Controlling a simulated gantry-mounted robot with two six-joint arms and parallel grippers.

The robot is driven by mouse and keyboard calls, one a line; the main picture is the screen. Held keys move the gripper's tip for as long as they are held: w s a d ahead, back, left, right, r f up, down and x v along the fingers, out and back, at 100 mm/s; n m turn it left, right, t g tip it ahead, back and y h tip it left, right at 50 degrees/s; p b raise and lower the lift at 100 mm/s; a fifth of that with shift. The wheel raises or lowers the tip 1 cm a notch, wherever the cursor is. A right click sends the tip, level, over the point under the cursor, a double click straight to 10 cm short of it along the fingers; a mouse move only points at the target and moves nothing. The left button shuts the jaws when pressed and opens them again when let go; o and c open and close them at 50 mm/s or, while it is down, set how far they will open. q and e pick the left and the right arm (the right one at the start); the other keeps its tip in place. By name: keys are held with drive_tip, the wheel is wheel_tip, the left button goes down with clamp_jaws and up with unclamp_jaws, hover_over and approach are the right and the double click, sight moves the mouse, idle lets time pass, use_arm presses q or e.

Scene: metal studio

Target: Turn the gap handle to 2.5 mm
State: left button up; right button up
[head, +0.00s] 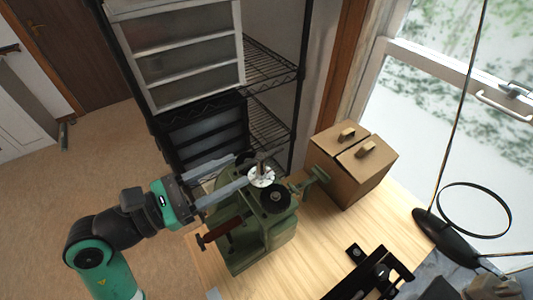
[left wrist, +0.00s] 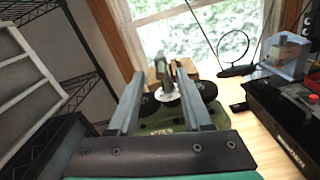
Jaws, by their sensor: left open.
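A green machine (head: 250,235) stands on the wooden table, with a red-brown handle (head: 222,229) on its near side. On its top is a white dial (head: 261,177) with an upright gap handle (head: 262,163), beside a dark round knob (head: 275,198). My left gripper (head: 246,168) is open, its two long grey fingers reaching in from the left toward the dial. In the left wrist view, the handle (left wrist: 171,76) and white dial (left wrist: 166,97) appear between the open fingers (left wrist: 163,75). Contact cannot be told, and the dial's marks are too small to read. My right gripper is not in view.
A brown box (head: 350,170) with two knobs stands behind the machine. A black wire shelf (head: 270,70) with white drawers (head: 185,60) is at the back. Black equipment (head: 375,275) lies at the front right. Bare table (head: 335,230) lies between.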

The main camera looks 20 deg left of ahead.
sight(256, 160)
use_arm(q)
drive_tip(key=x, duration=0.8)
drive_tip(key=shift+r, duration=0.1)
clamp_jaws()
